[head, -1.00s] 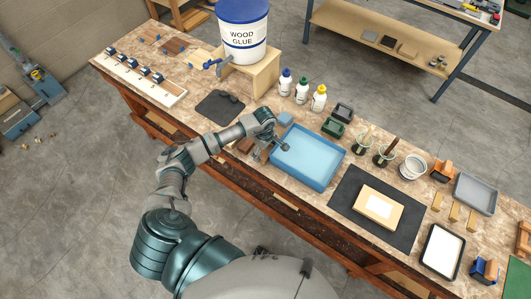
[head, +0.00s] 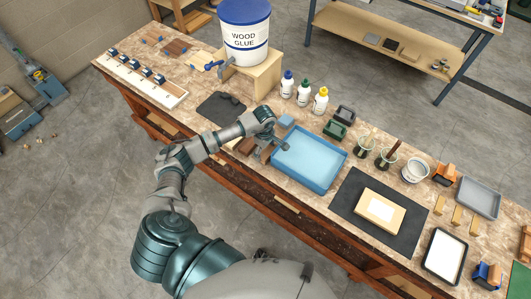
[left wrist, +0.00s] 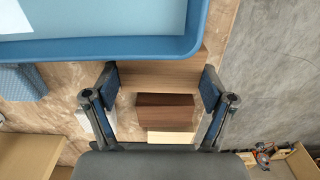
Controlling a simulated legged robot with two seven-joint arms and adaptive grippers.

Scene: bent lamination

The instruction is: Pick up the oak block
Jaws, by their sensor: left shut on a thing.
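My left gripper (head: 272,149) is low over the workbench, at the near left corner of the blue tray. In the left wrist view the left gripper (left wrist: 160,84) has one finger at each end of a mid-brown wooden block (left wrist: 160,70), which looks like the oak block, and is shut on it. The block lies close along the tray's edge; whether it touches the bench cannot be told. A dark brown block (left wrist: 165,112) and a pale block (left wrist: 171,136) lie beside it, between the gripper's fingers in the picture. My right gripper is not in view.
The blue tray (head: 309,183) is right beside the gripper and shows in the left wrist view (left wrist: 100,46). A blue sponge-like block (head: 286,121) is behind. A dark mat (head: 219,108) lies left, and glue bottles (head: 303,93) stand farther back. The bench's front edge is close.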

